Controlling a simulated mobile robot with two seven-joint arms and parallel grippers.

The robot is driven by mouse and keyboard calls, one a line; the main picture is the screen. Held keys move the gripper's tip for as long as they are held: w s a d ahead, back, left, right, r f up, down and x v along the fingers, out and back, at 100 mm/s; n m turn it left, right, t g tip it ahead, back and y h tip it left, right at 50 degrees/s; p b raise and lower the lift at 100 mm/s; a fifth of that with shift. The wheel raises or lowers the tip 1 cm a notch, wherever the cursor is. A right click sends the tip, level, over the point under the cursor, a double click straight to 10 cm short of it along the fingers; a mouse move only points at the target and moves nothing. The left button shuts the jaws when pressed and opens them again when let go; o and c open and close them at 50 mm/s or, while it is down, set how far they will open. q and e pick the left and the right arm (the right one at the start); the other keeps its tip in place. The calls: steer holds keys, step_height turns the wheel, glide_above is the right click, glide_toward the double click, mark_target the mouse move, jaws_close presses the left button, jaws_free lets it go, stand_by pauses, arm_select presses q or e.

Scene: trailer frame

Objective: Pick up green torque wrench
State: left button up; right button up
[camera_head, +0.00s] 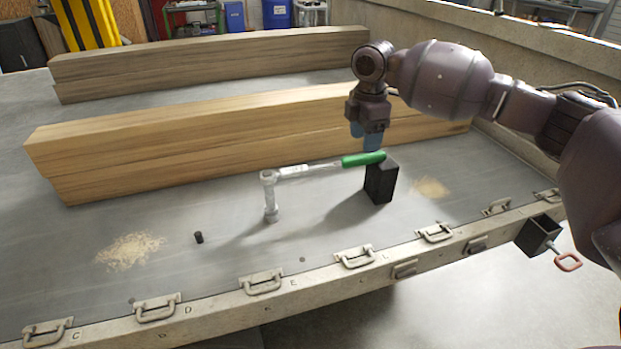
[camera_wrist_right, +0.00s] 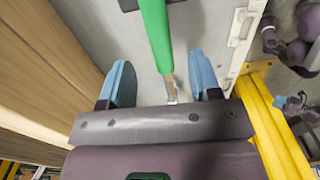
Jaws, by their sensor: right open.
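The torque wrench has a green handle (camera_head: 363,159) and a silver shaft. It lies raised off the grey trailer bed, its handle end at a black block (camera_head: 380,183) and its head at an upright metal piece (camera_head: 269,196). My right gripper (camera_head: 366,138) is just above the handle, with blue fingers pointing down. In the right wrist view the fingers (camera_wrist_right: 161,80) are open and spread to either side of the wrench, and the green handle (camera_wrist_right: 155,32) shows in line with the gap. I see no contact. My left gripper is not in view.
Long wooden beams (camera_head: 150,150) lie behind the wrench, close to my right gripper. A small black cylinder (camera_head: 199,237) and wood shavings (camera_head: 130,250) lie to the left. Metal latches (camera_head: 262,281) line the bed's front edge. The bed between shavings and wrench is mostly clear.

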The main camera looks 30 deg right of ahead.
mark_target(363, 156)
step_height(363, 156, down, 6)
steer(key=shift+r+b, duration=0.2)
steer(key=shift+b, duration=0.9)
steer(key=shift+f, duration=0.2)
steer(key=shift+r, duration=0.25)
steer(key=c, duration=1)
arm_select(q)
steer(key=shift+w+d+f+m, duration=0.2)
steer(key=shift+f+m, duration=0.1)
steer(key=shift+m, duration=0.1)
arm_select(e)
jaws_close()
